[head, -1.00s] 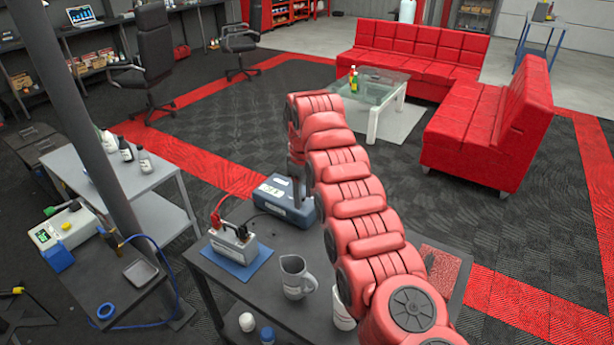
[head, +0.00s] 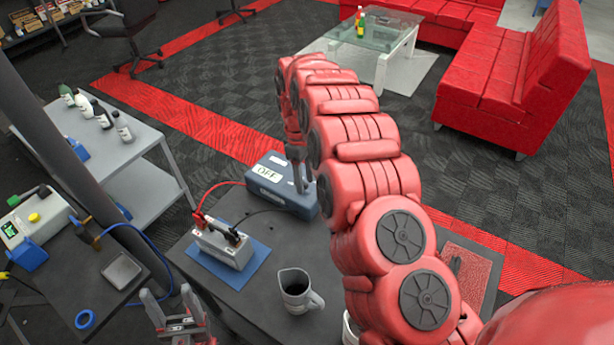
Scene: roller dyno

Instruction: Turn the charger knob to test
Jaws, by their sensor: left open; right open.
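The charger (head: 268,196) is a blue-grey box with a white label reading OFF, on the dark table. My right arm reaches over it from the right. My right gripper (head: 298,175) points down at the charger's right part, its jaws open; whether it touches is unclear. I cannot make out the knob, which may be hidden by the gripper. A grey battery (head: 222,249) with a red and a black clamp stands on a blue mat left of the charger. A red lead joins the two. My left gripper (head: 168,303) is open and empty at the bottom left.
A grey jug (head: 295,290) stands on the dark table in front of the charger. A side table (head: 136,152) with several bottles is at the left. A bench with a green-and-white device (head: 36,217) and small tray (head: 122,271) stands at left.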

